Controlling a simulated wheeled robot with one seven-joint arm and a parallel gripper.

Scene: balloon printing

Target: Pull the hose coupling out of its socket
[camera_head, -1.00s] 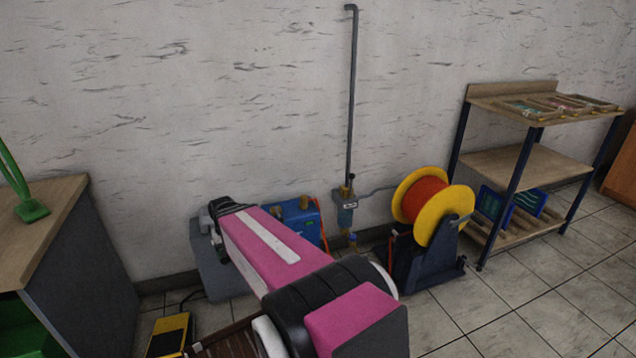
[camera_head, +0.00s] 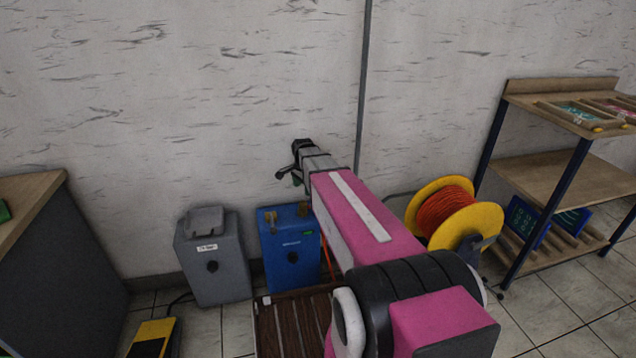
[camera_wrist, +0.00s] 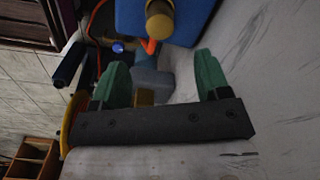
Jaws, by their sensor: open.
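My gripper (camera_wrist: 163,72) has its two green fingers spread apart and nothing held. In the head view it (camera_head: 296,179) is above and beside the blue box, near the wall. The wall-pipe fitting that showed earlier is now hidden behind my arm there. In the wrist view a blue-grey body (camera_wrist: 152,80) with a brass part (camera_wrist: 145,97) shows between the fingers; I cannot tell whether they touch it. An orange hose (camera_wrist: 149,46) and a small round blue part (camera_wrist: 118,47) lie beyond. I cannot make out the coupling or its socket for sure.
The blue box (camera_head: 290,255) carries brass fittings and stands beside a grey box (camera_head: 211,260). A yellow reel (camera_head: 481,218) of orange hose is right of my arm. A grey pipe (camera_head: 363,90) runs up the wall. A shelf (camera_head: 548,165) stands right.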

